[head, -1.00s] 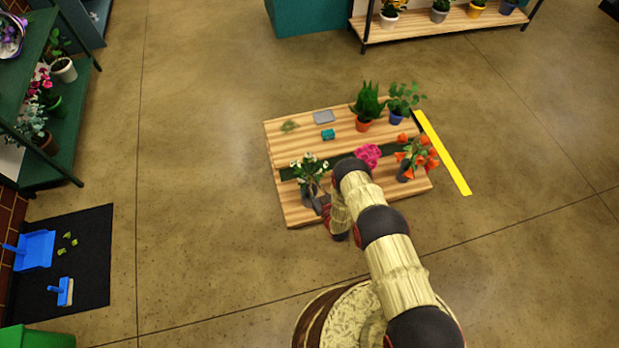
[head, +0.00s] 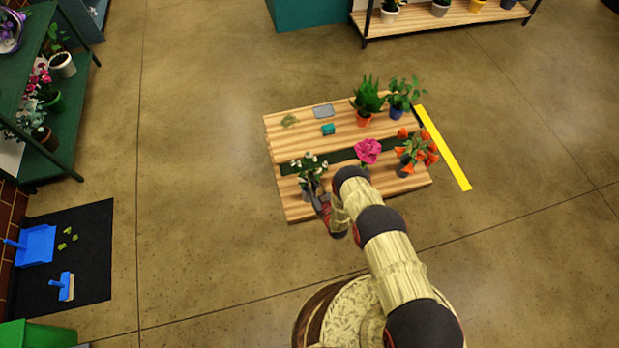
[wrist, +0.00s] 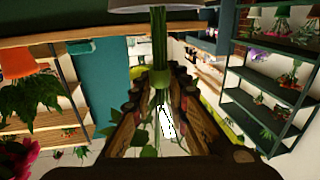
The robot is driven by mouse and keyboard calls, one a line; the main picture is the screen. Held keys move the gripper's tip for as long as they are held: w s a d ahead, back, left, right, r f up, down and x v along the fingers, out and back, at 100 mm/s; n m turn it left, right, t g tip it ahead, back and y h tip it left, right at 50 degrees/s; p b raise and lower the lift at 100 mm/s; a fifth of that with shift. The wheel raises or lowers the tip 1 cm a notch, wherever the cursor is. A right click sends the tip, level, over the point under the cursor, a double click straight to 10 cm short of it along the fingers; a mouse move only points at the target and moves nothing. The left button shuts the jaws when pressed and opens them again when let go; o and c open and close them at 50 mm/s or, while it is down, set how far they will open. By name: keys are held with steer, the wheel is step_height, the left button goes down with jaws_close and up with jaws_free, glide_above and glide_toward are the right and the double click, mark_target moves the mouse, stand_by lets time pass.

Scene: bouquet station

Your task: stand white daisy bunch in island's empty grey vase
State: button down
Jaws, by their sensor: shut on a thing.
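The white daisy bunch (head: 309,167) stands upright over the front left of the wooden island (head: 290,214). My gripper (head: 318,199) is at its stems, just right of a grey vase (head: 305,191), which it partly hides. In the wrist view, which is upside down, my gripper (wrist: 160,88) is shut around the bunch's green stems (wrist: 159,45). White petals (wrist: 166,122) show beyond the fingers. The stem ends reach a pale rounded rim (wrist: 180,6) at the top edge; I cannot tell whether they are inside it.
Pink flowers (head: 367,150) and an orange bunch in a dark vase (head: 415,150) stand to the right on the island. Potted green plants (head: 368,97) stand at its back right. A teal item (head: 328,129) and grey plate (head: 323,111) lie behind. A yellow floor strip (head: 443,146) runs alongside.

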steer(key=shift+f, duration=0.55)
stand_by(0.7)
steer(key=c, duration=1.7)
jaws_free()
steer(key=shift+o, duration=0.2)
steer(key=v, duration=1.2)
